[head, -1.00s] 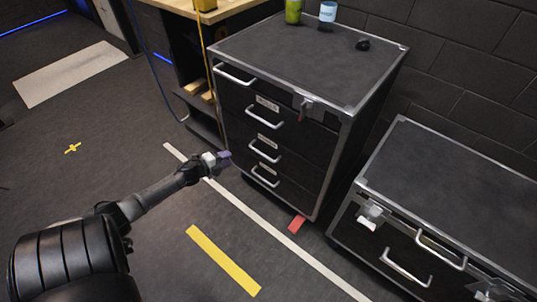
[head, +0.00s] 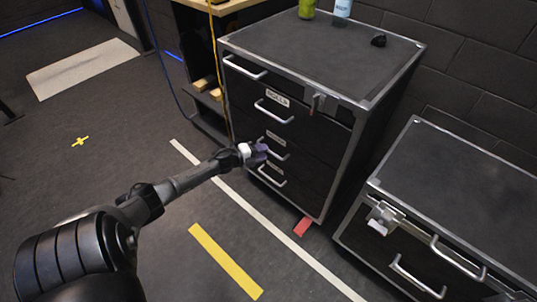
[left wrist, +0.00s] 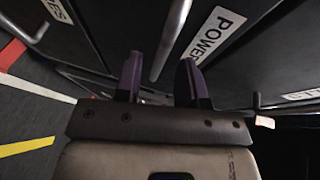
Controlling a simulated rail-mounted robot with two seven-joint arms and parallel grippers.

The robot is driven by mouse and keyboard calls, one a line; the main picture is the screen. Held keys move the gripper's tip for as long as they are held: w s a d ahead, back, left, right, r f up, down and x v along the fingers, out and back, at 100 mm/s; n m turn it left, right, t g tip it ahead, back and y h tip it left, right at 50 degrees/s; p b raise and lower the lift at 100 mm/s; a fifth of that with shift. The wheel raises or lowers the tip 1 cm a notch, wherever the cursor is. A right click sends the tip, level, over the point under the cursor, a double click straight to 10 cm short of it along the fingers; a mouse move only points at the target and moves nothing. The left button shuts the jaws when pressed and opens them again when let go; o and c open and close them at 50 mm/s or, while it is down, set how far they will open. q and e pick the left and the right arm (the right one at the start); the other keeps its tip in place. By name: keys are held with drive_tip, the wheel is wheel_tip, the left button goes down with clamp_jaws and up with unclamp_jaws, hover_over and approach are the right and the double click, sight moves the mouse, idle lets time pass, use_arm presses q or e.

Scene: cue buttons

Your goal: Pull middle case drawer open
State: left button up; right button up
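The black case (head: 318,55) has several drawers with silver bar handles and white labels. The middle drawer's handle (head: 273,147) is partly hidden behind my left gripper (head: 258,154), which is right at the drawer front. In the left wrist view, my left gripper (left wrist: 161,82) has its two purple fingers spread apart. The handle (left wrist: 170,42) of the drawer labelled POWER (left wrist: 213,35) runs into the gap between the fingers; I cannot tell if either touches it. The drawers look closed. My right gripper is not in view.
A lower case (head: 450,190) with handles stands at the right. A green can (head: 307,8), a blue-white can (head: 342,10) and a small black item (head: 379,40) sit on the drawer case. A wooden bench (head: 222,6) is behind.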

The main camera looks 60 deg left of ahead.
use_arm(q)
drive_tip(key=shift+w+d+f+b, duration=0.15)
drive_tip(key=shift+w+b, duration=0.1)
drive_tip(key=shift+w, duration=0.5)
drive_tip(key=shift+w+a+f+b, duration=0.1)
drive_tip(key=shift+w+b, duration=0.1)
drive_tip(key=shift+w, duration=0.55)
clamp_jaws()
